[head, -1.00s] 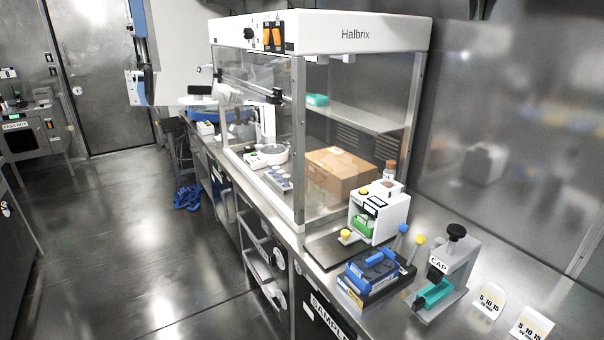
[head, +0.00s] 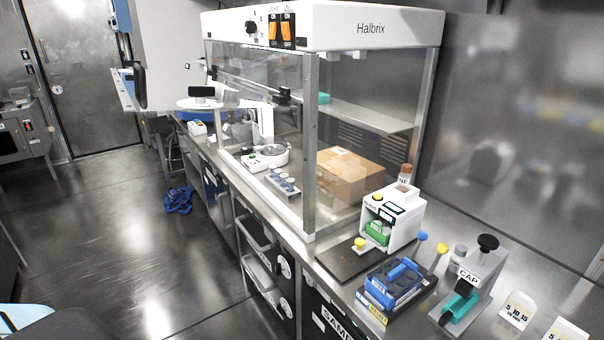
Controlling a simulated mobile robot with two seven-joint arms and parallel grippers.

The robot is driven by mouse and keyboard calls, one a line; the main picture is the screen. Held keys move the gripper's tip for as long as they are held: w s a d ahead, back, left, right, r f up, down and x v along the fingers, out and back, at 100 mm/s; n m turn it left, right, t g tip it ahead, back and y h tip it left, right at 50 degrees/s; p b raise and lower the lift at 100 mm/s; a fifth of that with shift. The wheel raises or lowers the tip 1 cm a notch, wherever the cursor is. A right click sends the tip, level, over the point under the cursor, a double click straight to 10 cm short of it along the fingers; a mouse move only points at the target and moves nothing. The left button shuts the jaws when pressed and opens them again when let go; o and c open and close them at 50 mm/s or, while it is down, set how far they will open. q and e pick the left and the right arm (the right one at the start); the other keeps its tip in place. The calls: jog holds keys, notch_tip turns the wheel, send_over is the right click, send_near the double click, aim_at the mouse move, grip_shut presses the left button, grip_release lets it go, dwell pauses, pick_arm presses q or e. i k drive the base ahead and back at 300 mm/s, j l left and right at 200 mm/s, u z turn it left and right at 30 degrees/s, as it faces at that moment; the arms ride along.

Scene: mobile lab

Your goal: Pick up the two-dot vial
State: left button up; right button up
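I cannot make out a two-dot vial; no dots can be read at this distance. A small bottle with a brown top (head: 405,172) stands at the white boxy device. A grey capped cylinder (head: 458,254) stands beside the CAP press (head: 467,290). A small rack with several grey-topped pieces (head: 283,182) sits inside the glass-fronted Halbrix hood (head: 312,130). Neither gripper can be made out in the head view. A light-blue and dark shape at the lower left edge may be part of my body.
The white device (head: 393,218) stands on a dark plate (head: 345,262). A blue rack (head: 395,280) lies in front of it. A cardboard box (head: 352,172) is in the hood. White 5-10-15 cards (head: 518,308) stand at the right. The floor (head: 130,230) left of the bench is largely clear.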

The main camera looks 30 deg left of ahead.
aim_at(277, 172)
jog(key=j+z, duration=0.3)
jog(key=j, duration=1.4)
jog(key=i+z, duration=0.05)
